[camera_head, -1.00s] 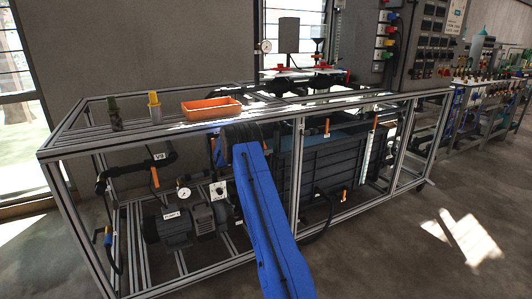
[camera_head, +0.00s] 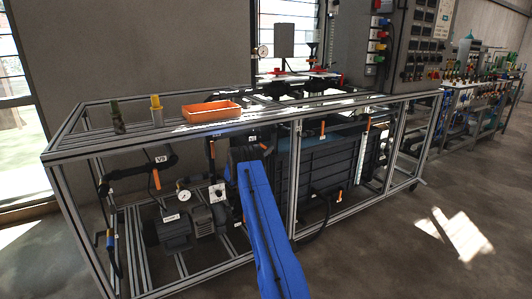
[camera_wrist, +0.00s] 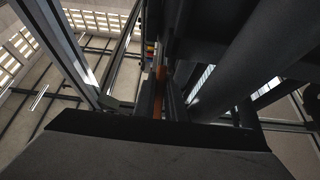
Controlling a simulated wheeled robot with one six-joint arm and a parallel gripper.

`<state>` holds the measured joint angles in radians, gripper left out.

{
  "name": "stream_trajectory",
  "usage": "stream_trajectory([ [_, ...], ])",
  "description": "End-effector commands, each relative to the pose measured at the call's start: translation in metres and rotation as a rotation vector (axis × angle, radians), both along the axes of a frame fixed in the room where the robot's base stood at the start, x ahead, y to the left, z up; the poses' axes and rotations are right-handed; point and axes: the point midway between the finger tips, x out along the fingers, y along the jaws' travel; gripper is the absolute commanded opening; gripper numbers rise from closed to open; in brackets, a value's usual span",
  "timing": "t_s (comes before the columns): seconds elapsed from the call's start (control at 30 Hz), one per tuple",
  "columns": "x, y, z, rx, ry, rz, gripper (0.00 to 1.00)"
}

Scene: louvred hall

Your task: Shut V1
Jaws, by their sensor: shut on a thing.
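An orange lever handle (camera_wrist: 159,78) shows in the middle of the wrist view, upright between the dark fingers of my gripper (camera_wrist: 160,100). My gripper is shut on it. In the head view my blue arm reaches into the front of the metal frame, and its dark end hides the fingers and the held handle. I cannot read a V1 label in either view. Another valve, with a white label (camera_head: 161,159) and an orange handle (camera_head: 155,179), sits on the dark pipe at the left.
The aluminium frame (camera_head: 180,141) surrounds the rig, with posts and a top rail close to my arm. An orange tray (camera_head: 212,112) sits on top. A pump (camera_head: 174,232) and gauge (camera_head: 184,195) stand inside at left. Floor (camera_head: 380,265) at front right is clear.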

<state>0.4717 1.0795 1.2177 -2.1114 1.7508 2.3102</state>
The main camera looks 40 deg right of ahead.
Motion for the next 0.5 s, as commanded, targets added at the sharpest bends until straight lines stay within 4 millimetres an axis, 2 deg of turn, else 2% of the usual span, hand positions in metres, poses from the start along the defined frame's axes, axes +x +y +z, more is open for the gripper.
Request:
stream_trajectory([
  [0.5,0.0003,0.0,0.0013,-0.032,0.008,0.0,0.0],
])
